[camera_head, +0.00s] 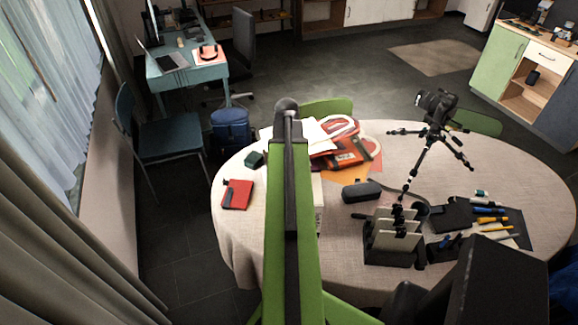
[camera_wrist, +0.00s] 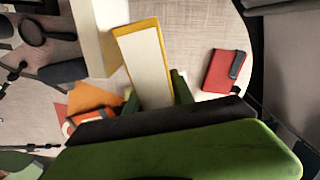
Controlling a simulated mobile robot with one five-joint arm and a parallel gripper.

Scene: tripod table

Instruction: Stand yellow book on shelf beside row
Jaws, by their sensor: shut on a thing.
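The yellow book (camera_wrist: 146,65) shows in the wrist view with its pale page edge toward the camera and a yellow cover along its rim. My gripper (camera_wrist: 157,96) has its green fingers on both sides of the book's near end, holding it. A cream upright block (camera_wrist: 97,38) stands just left of the book's far end; I cannot tell whether it is the shelf or part of the row. In the head view my arm hides the book and gripper, and only a pale sliver (camera_head: 318,200) shows beside it.
A red notebook (camera_head: 237,194) lies left on the round table (camera_head: 232,232). A dark case (camera_head: 362,191), a letter holder (camera_head: 390,256), a camera tripod (camera_head: 430,145) and several pens (camera_head: 490,220) occupy the right side.

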